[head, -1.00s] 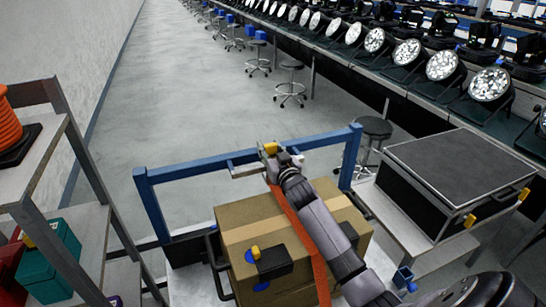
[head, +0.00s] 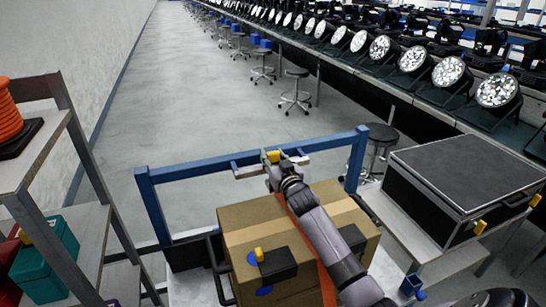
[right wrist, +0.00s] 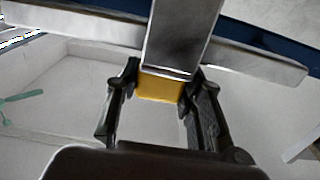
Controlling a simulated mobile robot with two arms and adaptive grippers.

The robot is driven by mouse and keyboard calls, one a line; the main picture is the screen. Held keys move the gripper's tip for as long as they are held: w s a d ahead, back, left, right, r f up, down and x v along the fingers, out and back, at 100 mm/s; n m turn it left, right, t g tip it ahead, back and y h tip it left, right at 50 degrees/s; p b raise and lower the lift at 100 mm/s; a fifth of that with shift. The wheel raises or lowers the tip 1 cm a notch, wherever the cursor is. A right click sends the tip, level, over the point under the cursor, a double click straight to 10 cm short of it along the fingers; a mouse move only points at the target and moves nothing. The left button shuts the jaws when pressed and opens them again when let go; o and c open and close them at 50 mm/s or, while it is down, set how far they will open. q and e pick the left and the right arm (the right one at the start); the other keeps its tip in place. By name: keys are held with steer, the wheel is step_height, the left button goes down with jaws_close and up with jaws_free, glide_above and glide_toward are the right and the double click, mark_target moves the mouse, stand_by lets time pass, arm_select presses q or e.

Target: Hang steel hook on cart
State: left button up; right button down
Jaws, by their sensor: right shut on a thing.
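My right gripper (head: 274,163) is at the far blue rail of the cart (head: 205,167). In the right wrist view its two fingers (right wrist: 160,95) are shut on the yellow part of the steel hook (right wrist: 180,40). The hook's flat grey bar rises from the yellow part toward a grey crossbar and the blue rail. I cannot tell whether the hook touches or rests on the rail. My left gripper is not in view.
A cardboard box (head: 240,222) with an orange strap sits on the cart under my right arm. A black case (head: 465,170) stands on a table at right. A shelf (head: 75,150) with an orange coil stands at left. Open floor lies beyond the rail.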

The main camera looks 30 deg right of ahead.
steer(key=c, duration=1)
jaws_free()
steer(key=shift+s, duration=0.1)
steer(key=v, duration=1.2)
